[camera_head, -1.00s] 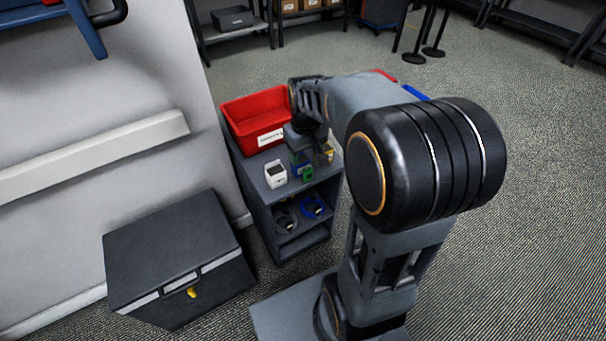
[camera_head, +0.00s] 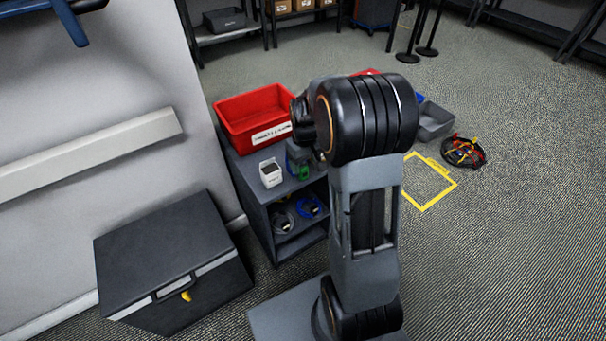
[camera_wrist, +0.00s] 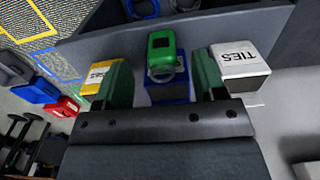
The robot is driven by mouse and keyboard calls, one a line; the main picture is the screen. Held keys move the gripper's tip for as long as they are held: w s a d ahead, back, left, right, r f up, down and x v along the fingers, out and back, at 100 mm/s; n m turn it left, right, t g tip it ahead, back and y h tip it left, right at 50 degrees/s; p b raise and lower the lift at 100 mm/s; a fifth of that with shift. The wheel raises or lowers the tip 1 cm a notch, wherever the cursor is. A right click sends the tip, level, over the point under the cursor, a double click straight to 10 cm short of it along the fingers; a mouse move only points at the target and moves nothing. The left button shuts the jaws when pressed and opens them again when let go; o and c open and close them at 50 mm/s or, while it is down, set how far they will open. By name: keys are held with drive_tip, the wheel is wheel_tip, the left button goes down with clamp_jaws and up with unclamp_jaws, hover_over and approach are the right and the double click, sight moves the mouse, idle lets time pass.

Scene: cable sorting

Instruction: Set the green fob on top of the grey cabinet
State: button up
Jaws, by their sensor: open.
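The green fob (camera_head: 303,172) is on top of the low grey shelf unit (camera_head: 262,205), near its front edge. In the wrist view the fob (camera_wrist: 165,50) appears between and just beyond the fingertips, in front of a blue box (camera_wrist: 168,90). My gripper (camera_wrist: 164,75) is open with nothing held; whether a finger touches the fob cannot be told. In the head view my arm hides most of the gripper. A dark grey cabinet (camera_head: 165,250) with a handle and yellow lock stands at lower left, its top bare.
A white box marked TIES (camera_wrist: 240,60) and a yellow box (camera_wrist: 103,78) flank the fingers. A red bin (camera_head: 250,108) stands behind. Cable coils (camera_head: 310,207) lie on the lower shelf. A grey tray (camera_head: 435,122) and tangled cables (camera_head: 463,151) are on the floor at right.

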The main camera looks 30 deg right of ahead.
sight(304, 167)
wheel_tip(304, 167, down, 5)
drive_tip(key=shift+a+f+b, duration=0.1)
drive_tip(key=shift+b, duration=1.05)
drive_tip(key=c, duration=1.1)
drive_tip(key=shift+o, duration=0.2)
